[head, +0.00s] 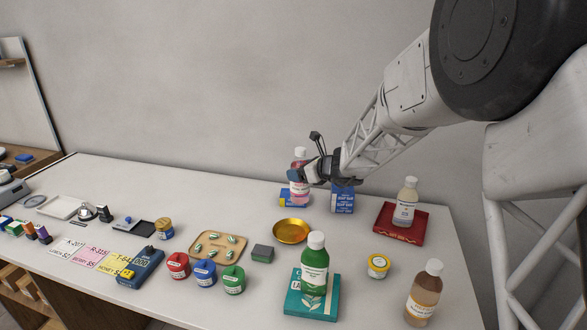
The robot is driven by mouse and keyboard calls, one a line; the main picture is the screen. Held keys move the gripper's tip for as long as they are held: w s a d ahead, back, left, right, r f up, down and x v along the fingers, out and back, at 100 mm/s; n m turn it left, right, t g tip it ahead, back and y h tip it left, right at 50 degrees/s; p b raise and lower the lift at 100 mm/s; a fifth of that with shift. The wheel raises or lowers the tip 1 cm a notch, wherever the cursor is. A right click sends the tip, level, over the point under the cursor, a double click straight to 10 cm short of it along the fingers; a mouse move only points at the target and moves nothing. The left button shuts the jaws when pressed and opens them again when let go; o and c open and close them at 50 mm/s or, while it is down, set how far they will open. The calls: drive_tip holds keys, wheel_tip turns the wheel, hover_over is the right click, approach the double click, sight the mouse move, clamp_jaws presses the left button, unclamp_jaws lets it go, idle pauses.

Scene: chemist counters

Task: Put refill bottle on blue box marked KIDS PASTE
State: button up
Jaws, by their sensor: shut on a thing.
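A bottle with pink contents, a pale cap and a pink-and-white label (299,192) stands upright at the back of the counter. My gripper (308,172) is shut on it from the right, around its upper part. A low blue box with a yellow part (285,197) lies directly behind or under this bottle. I cannot read its marking, nor tell whether the bottle's base touches it. My gripper hides part of the bottle's right side.
A blue upright box (342,202) stands close to the right, under my wrist. A gold dish (291,232) is in front. A red box (384,230) bears a pale bottle (405,203); a teal box (300,306) bears a green bottle (314,265).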

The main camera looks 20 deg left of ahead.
drive_tip(key=w+a+f, duration=0.1)
drive_tip(key=w+a, duration=0.4)
drive_tip(key=w, duration=0.5)
drive_tip(key=shift+w, duration=0.2)
drive_tip(key=shift+f, duration=0.1)
drive_tip(key=shift+f, duration=1.65)
drive_tip(key=shift+f, duration=0.15)
drive_tip(key=o, duration=1.3)
drive_tip(key=v, duration=1.2)
